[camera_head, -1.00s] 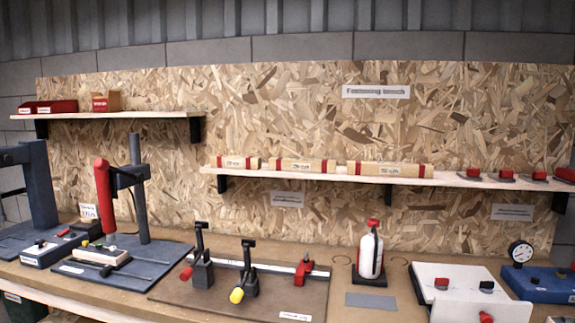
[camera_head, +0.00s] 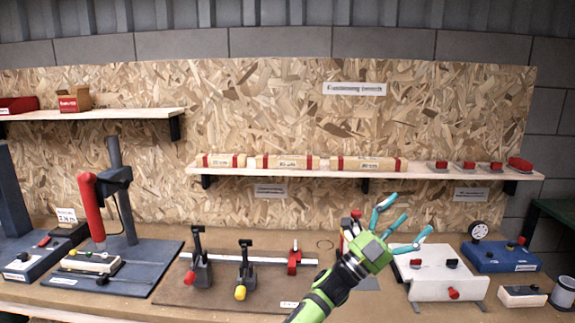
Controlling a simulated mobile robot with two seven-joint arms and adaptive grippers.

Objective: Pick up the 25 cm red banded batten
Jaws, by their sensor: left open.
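Three wooden battens with red bands at their ends lie in a row on the long wall shelf. They are a short left one (camera_head: 224,161), a middle one (camera_head: 287,162) and a longest right one (camera_head: 368,164). Their printed labels are too small to read surely; by order of length the 25 cm batten could be the middle one. My left gripper (camera_head: 404,217), green with teal fingers, is open and empty. It appears below and right of the battens, over the bench, apart from them. My right gripper is not in view.
The shelf (camera_head: 440,172) also carries red-topped pieces (camera_head: 469,166) at its right end. On the bench below stand toggle clamps (camera_head: 200,262), a red-handled press (camera_head: 92,208), a white fixture (camera_head: 440,277) and a blue gauge box (camera_head: 500,257). My arm mostly hides a red-capped bottle.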

